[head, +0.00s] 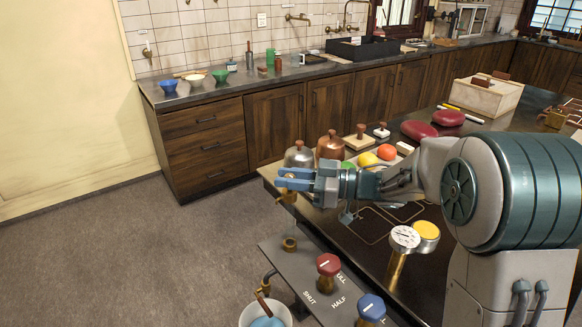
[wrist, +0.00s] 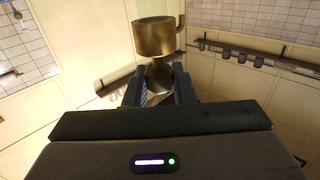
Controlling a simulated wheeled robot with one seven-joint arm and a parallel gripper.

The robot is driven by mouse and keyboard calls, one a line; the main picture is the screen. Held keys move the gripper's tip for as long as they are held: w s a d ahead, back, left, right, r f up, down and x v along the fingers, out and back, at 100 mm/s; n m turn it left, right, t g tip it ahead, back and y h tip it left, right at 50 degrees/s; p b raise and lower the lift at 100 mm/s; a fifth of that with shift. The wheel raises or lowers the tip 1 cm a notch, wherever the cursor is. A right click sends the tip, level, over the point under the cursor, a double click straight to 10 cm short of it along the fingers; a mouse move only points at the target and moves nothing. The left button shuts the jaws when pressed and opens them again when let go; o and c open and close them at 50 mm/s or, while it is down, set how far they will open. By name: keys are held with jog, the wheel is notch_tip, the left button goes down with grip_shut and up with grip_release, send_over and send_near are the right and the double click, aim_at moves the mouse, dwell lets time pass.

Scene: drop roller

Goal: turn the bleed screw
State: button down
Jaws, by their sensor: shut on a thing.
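My gripper (head: 283,180) is level above the near left end of the dark counter, its blue-grey fingers pointing left. In the wrist view, the gripper (wrist: 159,85) is shut on the narrow neck of a brass piece (wrist: 155,38), whose wide round end shows beyond the fingertips. In the head view, a bit of brass (head: 288,197) shows just below the fingers; the rest is hidden. I cannot tell for sure whether this piece is the bleed screw. A brass ring-like fitting (head: 290,244) sits on the grey valve panel (head: 270,247), below and apart from my gripper.
The panel carries a red knob (head: 328,265) and a blue knob (head: 371,306), with SHUT and HALF markings. A white bucket (head: 246,312) stands below a brass spout (head: 266,279). A gauge (head: 405,238) rises at right. Metal domes (head: 330,145) stand behind my gripper. The floor at left is clear.

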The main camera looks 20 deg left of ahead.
jog(key=shift+a+r+n+g+h+p, duration=0.1)
jog(key=shift+n+g+h+p, duration=0.25)
jog(key=shift+n+g+p, duration=0.8)
jog(key=shift+r+n+g+h+p, duration=0.15)
jog(key=shift+n+g+h, duration=0.4)
jog(key=shift+g, duration=1.2)
jog(key=shift+f+n+g, duration=0.15)
jog(key=shift+n+g, duration=0.15)
jog(key=shift+n, duration=0.1)
jog(key=c, duration=1.3)
grip_release()
jog(key=shift+s+a, duration=0.1)
jog(key=shift+s, duration=0.05)
jog(key=shift+o, duration=0.2)
jog(key=b+v, duration=0.1)
jog(key=v, duration=1.3)
